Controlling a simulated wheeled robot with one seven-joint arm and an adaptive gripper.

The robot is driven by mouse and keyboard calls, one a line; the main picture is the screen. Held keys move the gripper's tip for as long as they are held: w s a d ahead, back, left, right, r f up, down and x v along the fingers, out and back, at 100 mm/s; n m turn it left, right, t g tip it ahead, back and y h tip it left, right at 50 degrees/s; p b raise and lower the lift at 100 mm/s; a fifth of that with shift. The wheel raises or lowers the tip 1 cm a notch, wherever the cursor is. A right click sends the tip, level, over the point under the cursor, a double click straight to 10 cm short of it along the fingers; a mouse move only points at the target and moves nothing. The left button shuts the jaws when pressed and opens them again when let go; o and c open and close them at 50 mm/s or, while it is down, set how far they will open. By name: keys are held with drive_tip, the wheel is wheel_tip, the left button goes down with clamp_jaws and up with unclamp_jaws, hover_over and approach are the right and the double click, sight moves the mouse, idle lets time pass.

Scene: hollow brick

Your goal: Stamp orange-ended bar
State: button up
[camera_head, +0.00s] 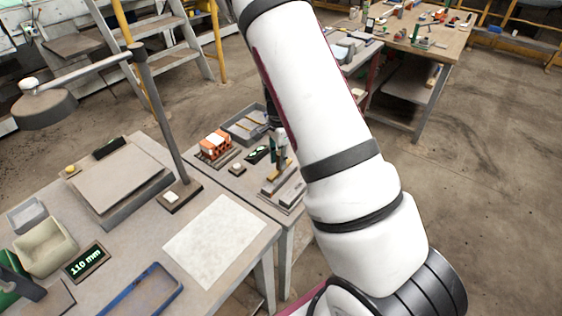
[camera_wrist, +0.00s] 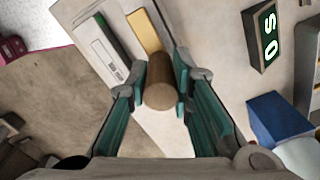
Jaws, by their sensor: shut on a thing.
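My gripper (camera_wrist: 160,88) has its green fingers shut on a brown round-ended handle (camera_wrist: 159,94), seen end-on in the wrist view. The handle stands over a pale holder (camera_wrist: 88,40) on the bench. A yellow-orange strip (camera_wrist: 143,32) lies just beyond the handle, beside a dark green-edged strip (camera_wrist: 112,37). I cannot tell whether the yellow-orange strip is the orange-ended bar. What is at the handle's lower end is hidden. In the head view, the holder (camera_head: 284,190) sits near the small bench's right edge, and my arm hides much of my gripper.
An orange hollow brick (camera_head: 215,145) and a grey tray (camera_head: 245,125) stand behind the holder. A dark display (camera_wrist: 265,35) and a blue block (camera_wrist: 278,118) lie to the right in the wrist view. A lamp post (camera_head: 160,115) rises from the nearer table.

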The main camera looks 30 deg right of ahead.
drive_tip(key=shift+r+p, duration=0.7)
drive_tip(key=shift+r, duration=1.65)
